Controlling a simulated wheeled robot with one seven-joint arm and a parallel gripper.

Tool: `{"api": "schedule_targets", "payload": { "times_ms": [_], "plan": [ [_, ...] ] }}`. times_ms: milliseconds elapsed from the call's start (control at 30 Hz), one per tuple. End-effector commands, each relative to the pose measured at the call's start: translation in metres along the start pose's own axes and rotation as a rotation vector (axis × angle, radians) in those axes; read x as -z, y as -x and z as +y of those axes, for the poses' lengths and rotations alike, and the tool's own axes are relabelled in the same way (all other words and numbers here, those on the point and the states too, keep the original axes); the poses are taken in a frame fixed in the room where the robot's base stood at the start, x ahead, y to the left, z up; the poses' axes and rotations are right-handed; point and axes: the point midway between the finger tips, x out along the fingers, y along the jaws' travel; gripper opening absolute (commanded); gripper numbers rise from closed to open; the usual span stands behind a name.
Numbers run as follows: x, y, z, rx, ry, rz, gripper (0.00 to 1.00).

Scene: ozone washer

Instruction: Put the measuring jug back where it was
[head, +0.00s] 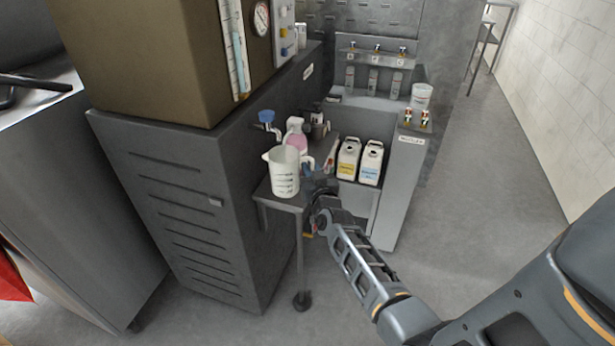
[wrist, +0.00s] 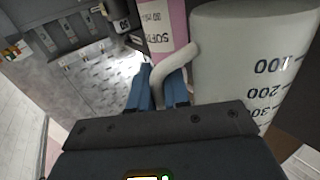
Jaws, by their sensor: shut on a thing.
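The measuring jug (head: 284,172) is a pale translucent jug with dark graduation marks. In the head view it is upright at the front of a small grey wheeled side table (head: 283,203), beside the dark cabinet. I cannot tell whether its base touches the table top. My gripper (head: 309,170) is at the jug's right side. In the wrist view the jug (wrist: 245,60) fills the right, and the blue fingers of my gripper (wrist: 163,90) are shut on its handle (wrist: 172,66).
Behind the jug stand a pink bottle (head: 297,138) and a grey metal cup (head: 318,126). A blue-handled tap (head: 267,118) juts from the cabinet. A yellow-labelled canister (head: 348,160) and a blue-labelled canister (head: 371,163) stand to the right. The floor (head: 470,200) on the right is clear.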

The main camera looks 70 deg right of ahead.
Motion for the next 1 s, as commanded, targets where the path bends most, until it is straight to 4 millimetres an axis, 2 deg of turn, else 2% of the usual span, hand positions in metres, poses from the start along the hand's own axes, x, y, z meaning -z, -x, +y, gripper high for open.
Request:
{"api": "schedule_targets", "payload": {
  "times_ms": [67,300,400,533,967,1000],
  "plan": [
    [-0.002,-0.013,0.001,-0.003,0.000,0.003,0.00],
    [-0.001,-0.032,0.001,-0.003,0.000,0.002,0.00],
    [-0.021,-0.031,0.003,-0.003,0.000,-0.002,0.00],
    [-0.033,-0.031,0.003,-0.003,0.001,0.000,0.00],
    [-0.039,-0.030,0.002,-0.001,0.000,0.001,0.00],
    [-0.039,-0.030,0.002,-0.001,0.000,0.000,0.17]
  ]
}}
